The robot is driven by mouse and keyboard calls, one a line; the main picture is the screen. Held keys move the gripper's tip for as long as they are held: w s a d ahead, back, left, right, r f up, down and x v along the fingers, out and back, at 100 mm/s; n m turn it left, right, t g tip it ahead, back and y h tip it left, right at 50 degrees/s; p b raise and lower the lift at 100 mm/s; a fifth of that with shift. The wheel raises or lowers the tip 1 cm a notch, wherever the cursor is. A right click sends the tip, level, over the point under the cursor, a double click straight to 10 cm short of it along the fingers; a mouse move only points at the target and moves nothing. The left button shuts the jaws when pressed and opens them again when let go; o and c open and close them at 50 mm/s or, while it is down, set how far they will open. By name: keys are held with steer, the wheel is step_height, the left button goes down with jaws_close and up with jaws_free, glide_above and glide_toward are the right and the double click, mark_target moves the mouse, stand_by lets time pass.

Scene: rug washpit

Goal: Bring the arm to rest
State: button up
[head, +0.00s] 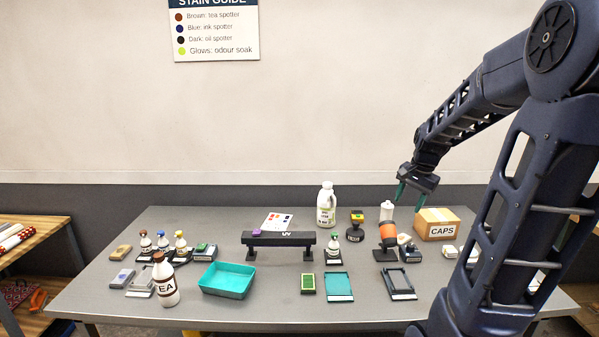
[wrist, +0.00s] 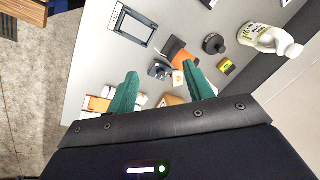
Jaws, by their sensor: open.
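My gripper (head: 416,190) hangs from my arm above the right part of the grey table (head: 260,275), in front of the wall. Its two green fingers are apart with nothing between them that I can see held. In the wrist view my gripper (wrist: 165,92) shows the same spread fingers, with the tabletop beyond them.
A white jug (head: 326,206), a dark raised bar (head: 279,239), a teal tray (head: 227,280), a TEA bottle (head: 165,282) and a black frame (head: 398,283) stand on the table. Several small bottles stand at left. The air above the table's left and middle is free.

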steer(key=s+a+r+n, duration=0.1)
steer(key=s+a+n, duration=0.1)
steer(key=s, duration=0.4)
steer(key=s+a+r+n+t, duration=0.1)
steer(key=s+a+r+n, duration=0.1)
steer(key=s+n, duration=0.2)
steer(key=s+a+r+n+t+h, duration=0.1)
steer(key=s+n, duration=0.2)
steer(key=s, duration=0.4)
steer(key=shift+s+a+r, duration=0.2)
steer(key=shift+s+a, duration=0.1)
steer(key=shift+a, duration=0.1)
stand_by(1.0)
